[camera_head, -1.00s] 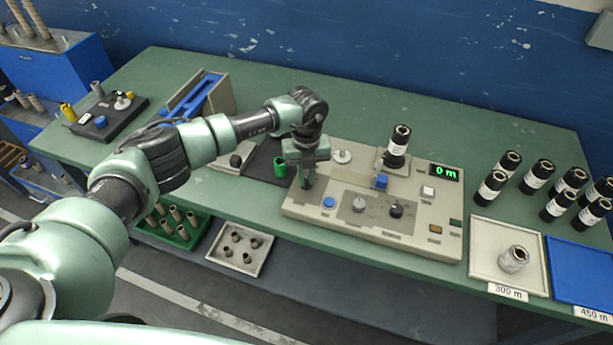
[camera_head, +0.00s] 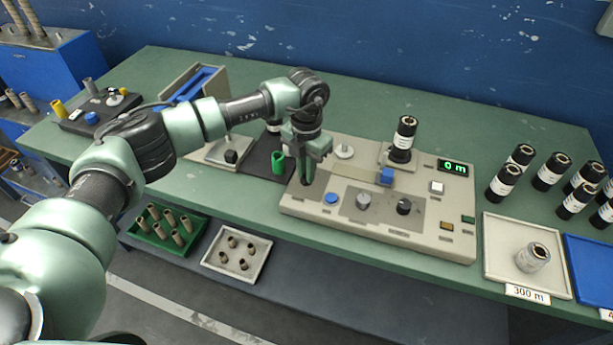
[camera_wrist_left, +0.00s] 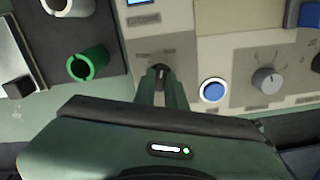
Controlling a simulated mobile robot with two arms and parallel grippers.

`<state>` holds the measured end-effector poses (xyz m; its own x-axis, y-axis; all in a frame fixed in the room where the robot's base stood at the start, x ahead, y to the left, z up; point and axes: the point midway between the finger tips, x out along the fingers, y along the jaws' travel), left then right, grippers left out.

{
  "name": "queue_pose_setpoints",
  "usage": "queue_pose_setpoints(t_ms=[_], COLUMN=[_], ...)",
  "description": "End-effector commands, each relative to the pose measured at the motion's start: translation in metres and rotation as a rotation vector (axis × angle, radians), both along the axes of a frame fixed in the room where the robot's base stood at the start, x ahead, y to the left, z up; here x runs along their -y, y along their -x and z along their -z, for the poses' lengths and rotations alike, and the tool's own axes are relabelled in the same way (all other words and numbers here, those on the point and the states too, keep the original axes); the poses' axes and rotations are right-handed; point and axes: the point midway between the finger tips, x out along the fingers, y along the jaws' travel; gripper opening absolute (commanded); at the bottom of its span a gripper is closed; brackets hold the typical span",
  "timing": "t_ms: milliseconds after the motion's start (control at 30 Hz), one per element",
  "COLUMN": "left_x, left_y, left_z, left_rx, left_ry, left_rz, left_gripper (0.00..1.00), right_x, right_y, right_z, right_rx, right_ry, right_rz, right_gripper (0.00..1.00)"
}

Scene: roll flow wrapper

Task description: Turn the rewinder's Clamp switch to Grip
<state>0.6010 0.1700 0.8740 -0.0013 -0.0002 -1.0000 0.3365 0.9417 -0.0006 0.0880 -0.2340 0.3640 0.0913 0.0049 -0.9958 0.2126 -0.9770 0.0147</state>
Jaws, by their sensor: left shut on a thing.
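The rewinder (camera_head: 330,224) is a cream machine on the green bench in the head view. My left gripper (camera_head: 304,182) points down at the left end of its panel. In the left wrist view, its fingers (camera_wrist_left: 162,78) are shut on a small dark switch knob (camera_wrist_left: 160,70), below a faint printed label. I take this knob for the Clamp switch; the lettering is too small to read, and so is its setting. In the head view the fingers hide the knob. My right gripper is not in view.
Right of the knob are a blue button (camera_wrist_left: 213,90) and a grey dial (camera_wrist_left: 266,80). A black dial (camera_head: 404,207) and a display reading 0 m (camera_head: 455,168) are farther right. A green ring (camera_wrist_left: 87,65) stands left. Dark rolls (camera_head: 503,180) stand at the bench's right.

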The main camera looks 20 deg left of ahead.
Motion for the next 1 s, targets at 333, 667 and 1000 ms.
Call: queue_pose_setpoints(t_ms=[333, 667, 1000], left_x=[0.0, 0.0, 0.0], left_y=[-0.001, -0.001, -0.001], left_z=[0.0, -0.001, -0.002], left_rx=[0.002, 0.004, 0.004], left_ry=[0.0, -0.001, -0.001], left_rz=[0.181, 0.229, 0.23], left_gripper=[0.0, 0.0, 0.17], right_x=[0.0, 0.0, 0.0], right_y=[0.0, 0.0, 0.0], right_z=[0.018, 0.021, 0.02], right_rx=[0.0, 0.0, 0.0], right_ry=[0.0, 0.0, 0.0], right_rz=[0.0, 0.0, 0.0], right_gripper=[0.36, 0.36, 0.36])
